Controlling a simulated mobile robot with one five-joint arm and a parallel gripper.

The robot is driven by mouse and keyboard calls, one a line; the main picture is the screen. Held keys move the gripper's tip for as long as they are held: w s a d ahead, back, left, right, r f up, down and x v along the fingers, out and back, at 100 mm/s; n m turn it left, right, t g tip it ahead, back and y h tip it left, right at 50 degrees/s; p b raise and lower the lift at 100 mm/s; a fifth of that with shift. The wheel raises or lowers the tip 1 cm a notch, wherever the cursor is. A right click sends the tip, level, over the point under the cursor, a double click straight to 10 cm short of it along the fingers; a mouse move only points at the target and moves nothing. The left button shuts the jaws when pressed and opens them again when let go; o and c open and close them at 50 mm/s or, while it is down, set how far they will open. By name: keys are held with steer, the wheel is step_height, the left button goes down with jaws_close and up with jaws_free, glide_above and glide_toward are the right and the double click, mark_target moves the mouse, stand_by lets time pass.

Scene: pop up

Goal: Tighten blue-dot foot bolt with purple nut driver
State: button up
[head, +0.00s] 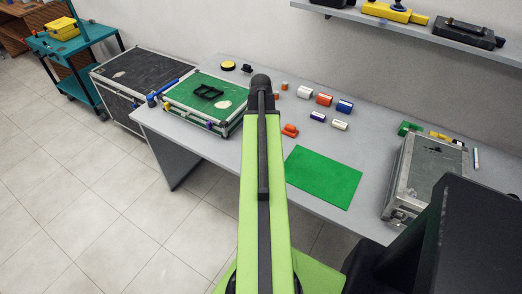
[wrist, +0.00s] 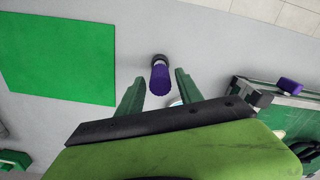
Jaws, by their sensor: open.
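A purple cylinder with a dark end (wrist: 160,78), which looks like the nut driver, is at the table in the wrist view. My gripper (wrist: 159,75) is open, with one green finger on each side of the purple cylinder. Gaps show between it and both fingers, so nothing is gripped. In the head view my gripper is hidden by my arm. A green-topped case (head: 190,93) stands on the table at left, with a blue part (head: 167,91) and a purple part (head: 209,125) on its edge. I cannot make out which foot bolt has a blue dot.
A green mat (head: 323,177) lies flat on the grey table. Several small coloured cylinders and an orange piece (head: 290,130) stand behind it. A silver case (head: 425,170) is at right. A shelf with tools (head: 430,30) hangs above. A dark case (head: 130,85) stands beyond the table.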

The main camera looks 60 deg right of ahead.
steer(key=shift+c, duration=0.4)
jaws_close()
step_height(320, 180, up, 5)
steer(key=p, duration=0.5)
steer(key=shift+r, duration=0.1)
steer(key=shift+f, duration=0.2)
